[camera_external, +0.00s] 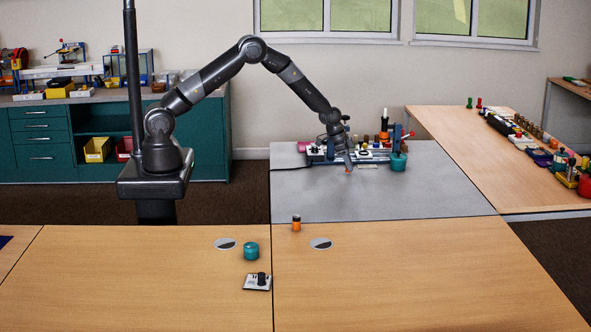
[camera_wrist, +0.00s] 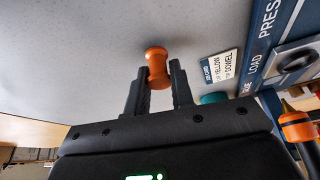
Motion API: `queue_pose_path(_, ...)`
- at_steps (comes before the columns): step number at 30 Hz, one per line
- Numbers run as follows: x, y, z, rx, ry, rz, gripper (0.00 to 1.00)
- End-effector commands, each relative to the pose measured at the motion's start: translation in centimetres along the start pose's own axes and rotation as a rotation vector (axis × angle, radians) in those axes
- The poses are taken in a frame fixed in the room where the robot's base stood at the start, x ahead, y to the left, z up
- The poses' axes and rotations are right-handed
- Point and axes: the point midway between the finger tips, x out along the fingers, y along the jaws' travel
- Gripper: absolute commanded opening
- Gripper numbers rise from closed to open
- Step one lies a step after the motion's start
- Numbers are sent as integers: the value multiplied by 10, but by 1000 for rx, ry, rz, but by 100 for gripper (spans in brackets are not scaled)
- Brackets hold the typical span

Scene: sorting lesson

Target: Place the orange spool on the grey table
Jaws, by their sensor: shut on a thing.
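My gripper (camera_external: 347,163) is over the grey table (camera_external: 390,200), just in front of the press station. It is shut on the orange spool, a small orange piece (camera_external: 348,170) under the fingers. In the wrist view the orange spool (camera_wrist: 157,65) sits between the two dark fingertips of my gripper (camera_wrist: 158,85), with its wider end past the tips. The grey table (camera_wrist: 70,55) fills much of that view. The spool is close to the table top; I cannot tell whether it touches.
The press station (camera_external: 375,157) with colored parts and a label card (camera_wrist: 220,66) stands close by. An orange jar (camera_external: 296,223), a teal jar (camera_external: 250,251) and a black-knobbed block (camera_external: 258,282) are on the wooden tables. The grey table's front and right are clear.

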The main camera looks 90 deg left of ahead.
Motion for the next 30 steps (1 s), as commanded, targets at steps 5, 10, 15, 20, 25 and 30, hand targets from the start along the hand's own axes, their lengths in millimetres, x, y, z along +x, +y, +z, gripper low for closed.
queue_pose_path(5, 7, 0, 2, 1, 2, -1, 0)
queue_pose_path(10, 8, 0, 3, 1, 1, -1, 0)
queue_pose_path(15, 9, 0, 4, 1, 1, -1, 29)
queue_pose_path(20, 9, 0, 4, 1, 1, -1, 42)
queue_pose_path(25, 9, 0, 4, 1, 1, -1, 43)
queue_pose_path(30, 5, 0, 2, 1, 2, -1, 43)
